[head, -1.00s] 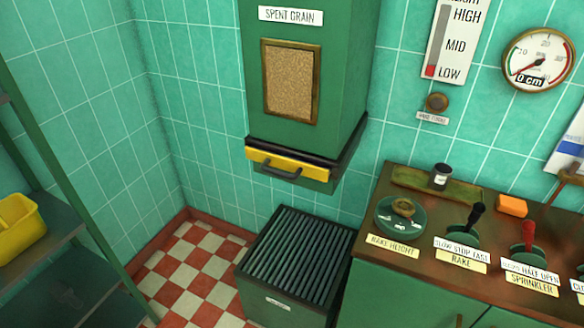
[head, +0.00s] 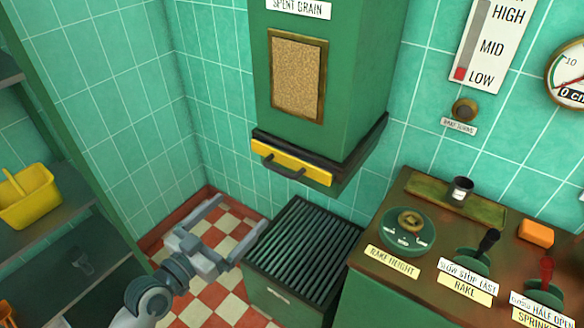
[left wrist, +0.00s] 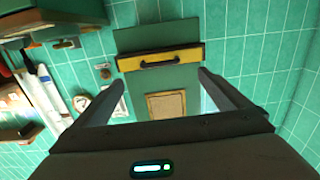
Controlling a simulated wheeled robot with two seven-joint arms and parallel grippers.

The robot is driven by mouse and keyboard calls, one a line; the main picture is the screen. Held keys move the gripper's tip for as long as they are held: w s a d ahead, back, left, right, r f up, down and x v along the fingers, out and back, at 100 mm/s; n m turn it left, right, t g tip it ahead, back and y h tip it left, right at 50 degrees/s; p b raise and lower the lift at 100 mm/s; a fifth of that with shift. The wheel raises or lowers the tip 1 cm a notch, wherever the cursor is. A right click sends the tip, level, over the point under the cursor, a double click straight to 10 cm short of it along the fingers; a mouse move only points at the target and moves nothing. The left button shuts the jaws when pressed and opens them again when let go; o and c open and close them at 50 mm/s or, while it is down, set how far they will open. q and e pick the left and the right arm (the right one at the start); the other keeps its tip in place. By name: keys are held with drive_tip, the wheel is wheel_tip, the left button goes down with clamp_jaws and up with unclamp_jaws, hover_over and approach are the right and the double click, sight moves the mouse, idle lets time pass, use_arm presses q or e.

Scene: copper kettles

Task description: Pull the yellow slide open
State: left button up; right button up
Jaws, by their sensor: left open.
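The yellow slide (head: 292,163) is a flat yellow front with a dark handle (head: 283,170), set at the bottom of the green spent grain hopper (head: 355,75). It sits close under the hopper's dark rim. My left gripper (head: 230,222) is open and empty, low and to the left of the slide, above the checkered floor. In the left wrist view, the slide (left wrist: 190,58) and its handle (left wrist: 160,63) appear beyond the gap between my open fingers (left wrist: 160,92); nothing is between them. My right gripper is not in view.
A slatted green bin (head: 305,248) stands below the hopper. A counter (head: 385,215) with knobs and levers is at the right. A green shelf (head: 70,205) with a yellow basket (head: 28,195) is at the left. Open space lies between shelf and hopper.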

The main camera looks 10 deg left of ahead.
use_arm(q)
drive_tip(key=shift+s+r, duration=0.15)
drive_tip(key=shift+r, duration=0.35)
drive_tip(key=shift+d, duration=0.1)
drive_tip(key=p, duration=0.5)
approach(279, 169)
drive_tip(key=x, duration=0.8)
drive_tip(key=shift+d+f, duration=0.1)
drive_tip(key=shift+f, duration=0.2)
drive_tip(key=shift+x, duration=1)
drive_tip(key=shift+f, duration=0.1)
drive_tip(key=shift+c, duration=0.7)
